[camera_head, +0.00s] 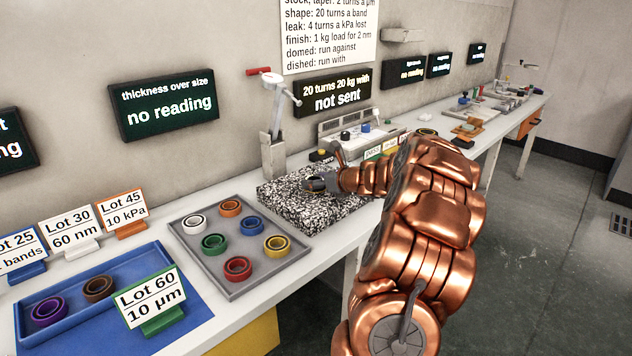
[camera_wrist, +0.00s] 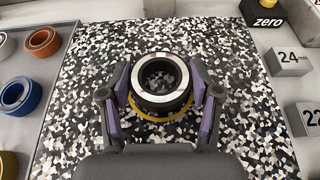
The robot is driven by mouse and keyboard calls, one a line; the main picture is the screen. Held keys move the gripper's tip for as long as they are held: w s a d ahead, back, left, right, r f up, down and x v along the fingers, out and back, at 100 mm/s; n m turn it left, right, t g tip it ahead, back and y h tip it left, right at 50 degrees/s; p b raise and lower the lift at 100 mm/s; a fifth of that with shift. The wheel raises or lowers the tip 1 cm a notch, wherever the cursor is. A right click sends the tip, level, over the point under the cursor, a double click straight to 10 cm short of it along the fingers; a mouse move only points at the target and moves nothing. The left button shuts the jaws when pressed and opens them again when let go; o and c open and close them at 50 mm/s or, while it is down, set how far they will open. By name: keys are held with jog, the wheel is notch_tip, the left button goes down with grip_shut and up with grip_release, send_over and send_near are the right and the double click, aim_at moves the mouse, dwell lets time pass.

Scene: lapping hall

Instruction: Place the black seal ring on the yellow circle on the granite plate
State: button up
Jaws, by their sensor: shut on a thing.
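The black seal ring (camera_wrist: 162,102) has a pale, shiny top rim and lies flat between my fingers in the wrist view. My gripper (camera_wrist: 161,80) is shut on it, with purple pads at its left and right sides. The yellow circle (camera_wrist: 158,118) shows as an arc on the near side of the ring. The ring covers much of it. I cannot tell whether the ring touches the plate or is just above it. The speckled granite plate (camera_head: 290,215) is on the bench; in the head view my gripper (camera_head: 322,184) is over it.
A grey tray (camera_head: 190,262) with several coloured rings stands left of the plate. A blue tray (camera_head: 75,335) holds purple and brown rings. A lever stand (camera_head: 273,150) rises behind the plate. Marked blocks (camera_wrist: 289,60) and a black zero block (camera_wrist: 266,17) stand to the right.

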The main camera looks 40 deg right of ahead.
jog(key=shift+f, duration=0.15)
jog(key=o, duration=1.2)
jog(key=shift+c, duration=0.2)
jog(key=shift+s+r, duration=0.25)
jog(key=shift+r, duration=0.05)
jog(key=p+v, duration=0.1)
jog(key=v, duration=1)
jog(key=shift+s+r, duration=0.1)
jog(key=shift+s, duration=0.15)
